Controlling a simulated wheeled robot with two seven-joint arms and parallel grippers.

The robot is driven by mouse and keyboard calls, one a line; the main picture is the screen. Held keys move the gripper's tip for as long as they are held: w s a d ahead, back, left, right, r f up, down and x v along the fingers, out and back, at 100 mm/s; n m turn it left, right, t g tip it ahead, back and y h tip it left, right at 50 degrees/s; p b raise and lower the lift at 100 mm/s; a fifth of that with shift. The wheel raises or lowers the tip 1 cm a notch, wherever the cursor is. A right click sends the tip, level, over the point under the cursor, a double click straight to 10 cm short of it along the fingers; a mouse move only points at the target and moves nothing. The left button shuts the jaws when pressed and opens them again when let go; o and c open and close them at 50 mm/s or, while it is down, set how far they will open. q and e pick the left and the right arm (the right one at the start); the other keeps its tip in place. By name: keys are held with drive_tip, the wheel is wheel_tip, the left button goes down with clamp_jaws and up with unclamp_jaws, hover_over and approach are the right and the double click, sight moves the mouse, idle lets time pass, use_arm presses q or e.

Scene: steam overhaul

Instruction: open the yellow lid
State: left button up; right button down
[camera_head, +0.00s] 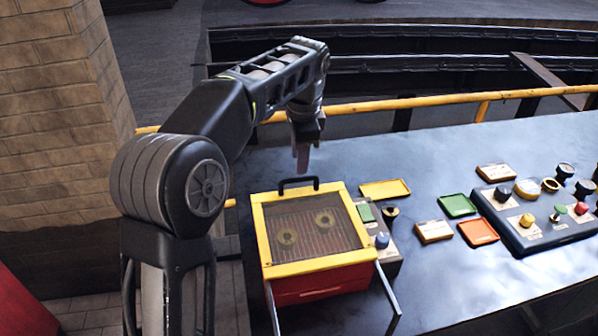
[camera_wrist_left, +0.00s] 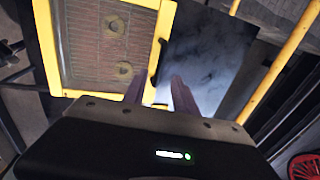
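The yellow lid (camera_head: 328,262) is a yellow frame around a see-through panel, lying shut on a red box (camera_head: 322,284). Two round parts show through the panel. A black handle (camera_head: 298,184) stands at the lid's far edge. In the left wrist view the lid (camera_wrist_left: 50,45) fills the upper left, and the handle (camera_wrist_left: 157,60) is at its right edge. My left gripper (camera_head: 302,160) is above and just behind the handle, pointing down. Its two fingers (camera_wrist_left: 159,88) are apart with nothing between them, and the handle appears just beyond the gap. My right gripper is out of view.
The dark table (camera_head: 440,284) has a control panel (camera_head: 545,225) with knobs at right. A small button box (camera_head: 385,240) adjoins the red box. A yellow rail (camera_head: 430,101) runs behind the table.

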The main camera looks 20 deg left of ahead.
sight(299, 180)
use_arm(q)
drive_tip(key=f, duration=0.4)
drive_tip(key=w+f, duration=0.1)
drive_tip(key=f, duration=0.1)
drive_tip(key=shift+a+p, duration=0.3)
drive_tip(key=shift+a, duration=0.05)
drive_tip(key=shift+c, duration=0.3)
drive_tip(key=shift+r, duration=0.1)
clamp_jaws()
idle(0.6)
